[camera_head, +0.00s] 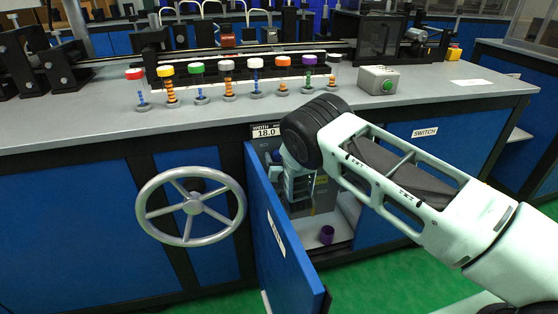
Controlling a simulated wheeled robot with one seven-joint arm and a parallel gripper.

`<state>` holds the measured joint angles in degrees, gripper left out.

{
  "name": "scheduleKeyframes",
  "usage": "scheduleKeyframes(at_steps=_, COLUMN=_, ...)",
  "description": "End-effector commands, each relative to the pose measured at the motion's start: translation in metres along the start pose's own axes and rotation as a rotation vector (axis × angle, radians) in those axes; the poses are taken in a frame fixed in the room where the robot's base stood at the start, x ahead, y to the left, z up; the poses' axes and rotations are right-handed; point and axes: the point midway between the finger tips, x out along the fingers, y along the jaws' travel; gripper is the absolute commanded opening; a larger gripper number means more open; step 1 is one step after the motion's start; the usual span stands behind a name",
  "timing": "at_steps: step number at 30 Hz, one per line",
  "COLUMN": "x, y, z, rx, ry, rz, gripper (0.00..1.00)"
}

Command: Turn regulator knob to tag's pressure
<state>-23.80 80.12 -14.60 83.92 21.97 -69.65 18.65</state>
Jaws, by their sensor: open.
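My gripper (299,190) reaches into the open cabinet below the counter, seen past my pale green arm. It is small in the picture and its fingers are partly hidden, with nothing seen held between them. I cannot make out the regulator knob or its gauge; they may be behind my gripper and arm. A small yellow patch (321,180) shows on the cabinet's back wall; I cannot tell if it is the tag. A small purple round part (327,235) sits on the cabinet floor (340,229), below and right of my gripper and apart from it.
The blue cabinet door (283,262) stands open toward me, left of my gripper. A grey handwheel (190,206) is farther left. A "WIDTH 18.0" display (266,132) is above the opening. Several colour-capped posts (197,80) and a green-button box (378,80) stand on the counter.

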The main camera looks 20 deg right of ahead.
Motion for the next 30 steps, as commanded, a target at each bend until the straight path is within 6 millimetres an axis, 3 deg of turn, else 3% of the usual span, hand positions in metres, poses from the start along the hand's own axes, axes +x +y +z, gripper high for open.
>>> scheduleKeyframes(at_steps=9, x=0.0032, y=0.0003, z=-0.0002, rx=-0.001, ry=0.000, rz=0.000, gripper=0.61)
scheduleKeyframes(at_steps=14, x=0.0030, y=0.0002, z=-0.0001, rx=-0.001, ry=0.000, rz=0.000, gripper=0.19)
scheduleKeyframes(at_steps=15, x=0.0030, y=0.0003, z=-0.0001, rx=-0.001, ry=0.000, rz=0.000, gripper=0.16)
scheduleKeyframes(at_steps=30, x=0.0028, y=0.0006, z=0.0013, rx=-0.135, ry=0.000, rz=0.001, gripper=0.16)
